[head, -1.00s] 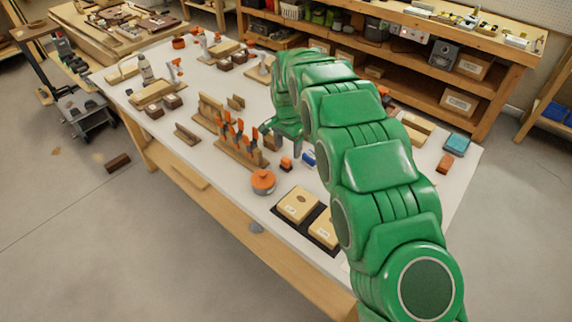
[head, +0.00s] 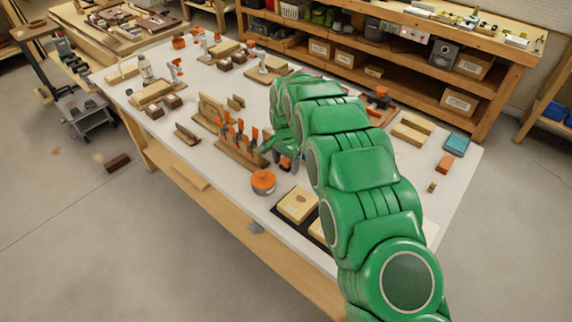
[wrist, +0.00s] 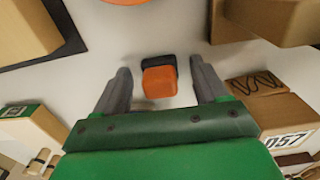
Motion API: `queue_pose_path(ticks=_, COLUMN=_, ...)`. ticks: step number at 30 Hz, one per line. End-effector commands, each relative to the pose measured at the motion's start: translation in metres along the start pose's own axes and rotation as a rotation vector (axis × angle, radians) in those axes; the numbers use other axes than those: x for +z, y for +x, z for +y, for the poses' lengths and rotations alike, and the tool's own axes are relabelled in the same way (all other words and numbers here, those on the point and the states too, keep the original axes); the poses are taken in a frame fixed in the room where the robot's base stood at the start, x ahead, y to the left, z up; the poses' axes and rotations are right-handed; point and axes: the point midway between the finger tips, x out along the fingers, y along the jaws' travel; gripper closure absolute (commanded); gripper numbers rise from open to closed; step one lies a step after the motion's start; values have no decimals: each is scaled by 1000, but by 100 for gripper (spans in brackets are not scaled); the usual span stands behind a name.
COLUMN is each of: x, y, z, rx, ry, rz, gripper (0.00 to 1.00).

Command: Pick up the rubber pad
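A small orange block with a dark strip along its far side (wrist: 160,82) lies on the pale tabletop; it is the likely rubber pad, though I see no label on it. In the head view a bit of its orange shows beside my gripper (head: 285,162). My gripper (wrist: 160,66) is open and empty in the wrist view, with one grey finger on each side of the block and a gap to both. In the head view my green arm hides most of the gripper and the table around it.
An orange-lidded round pot (head: 263,182) and a wooden rack with orange-handled tools (head: 240,150) stand close by. Light wooden blocks (head: 297,205) sit on a dark mat in front. A label-bearing box (wrist: 285,118) is right of the fingers.

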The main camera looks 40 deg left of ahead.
Motion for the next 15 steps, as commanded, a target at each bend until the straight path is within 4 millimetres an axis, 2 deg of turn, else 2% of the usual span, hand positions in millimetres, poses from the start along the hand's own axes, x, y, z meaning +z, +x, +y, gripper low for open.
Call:
queue_pose_path(ticks=1, x=0, y=0, z=0, rx=0, ry=0, rz=0, gripper=34)
queue_pose_path(ticks=12, x=0, y=0, z=0, rx=-1, ry=0, rz=0, gripper=88)
queue_pose_path(ticks=15, x=0, y=0, z=0, rx=-1, ry=0, rz=0, gripper=88)
